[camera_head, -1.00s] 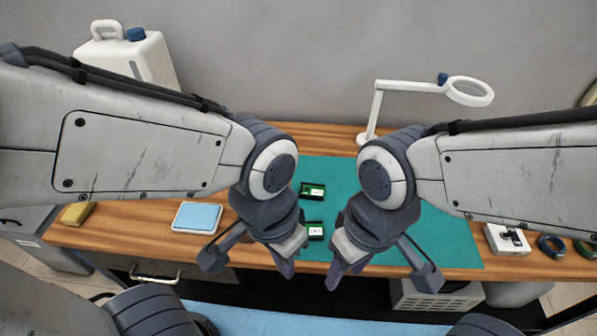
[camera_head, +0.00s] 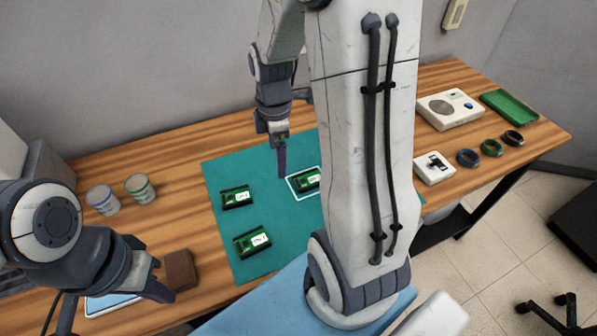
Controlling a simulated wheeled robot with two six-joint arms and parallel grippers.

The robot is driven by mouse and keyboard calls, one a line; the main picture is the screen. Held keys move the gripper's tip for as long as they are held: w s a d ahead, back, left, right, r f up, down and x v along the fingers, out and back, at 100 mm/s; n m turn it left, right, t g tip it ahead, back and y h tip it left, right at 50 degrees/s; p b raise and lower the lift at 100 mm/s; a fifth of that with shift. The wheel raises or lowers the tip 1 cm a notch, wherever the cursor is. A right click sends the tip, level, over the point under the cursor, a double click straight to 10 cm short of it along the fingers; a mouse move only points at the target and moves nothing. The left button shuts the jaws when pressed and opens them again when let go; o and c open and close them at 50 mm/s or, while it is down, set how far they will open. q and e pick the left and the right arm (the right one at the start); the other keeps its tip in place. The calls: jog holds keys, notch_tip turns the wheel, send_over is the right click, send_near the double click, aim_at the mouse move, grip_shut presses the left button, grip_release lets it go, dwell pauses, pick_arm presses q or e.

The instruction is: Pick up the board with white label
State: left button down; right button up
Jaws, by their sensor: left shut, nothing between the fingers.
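Three small green boards with white labels lie on the teal mat (camera_head: 281,229). One board (camera_head: 237,197) is at the mat's left. One board (camera_head: 252,243) is nearer the front. A third board (camera_head: 308,182) lies in a white-outlined patch, its right end beside my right arm. My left gripper (camera_head: 160,292) is shut and empty at the lower left, over the table front and well apart from the boards. My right gripper (camera_head: 282,174) points down just left of the third board; its fingers overlap, so its opening is unclear.
A brown block (camera_head: 181,270) is beside my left gripper. Two cups (camera_head: 140,188) stand at the left. At the right are a white device (camera_head: 450,109), a green tray (camera_head: 509,106), a small white box (camera_head: 434,168) and several rings (camera_head: 492,148). My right arm hides the mat's right part.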

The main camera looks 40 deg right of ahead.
jog(key=n, duration=0.2)
send_over(306, 179)
notch_tip(306, 179, down, 4)
jog(key=f, duration=0.4)
jog(key=shift+s+d+f, duration=0.15)
jog(key=shift+s+d, duration=0.05)
jog(key=shift+s, duration=0.1)
jog(key=shift+w+a+f+p, duration=0.1)
jog(key=shift+w+f+p, duration=0.1)
jog(key=shift+f, duration=1.3)
jog(key=shift+w+a+f+p, duration=0.1)
jog(key=shift+f+p, duration=0.05)
jog(key=shift+f, duration=1.3)
jog(key=c, duration=1.5)
jog(key=shift+r, duration=0.1)
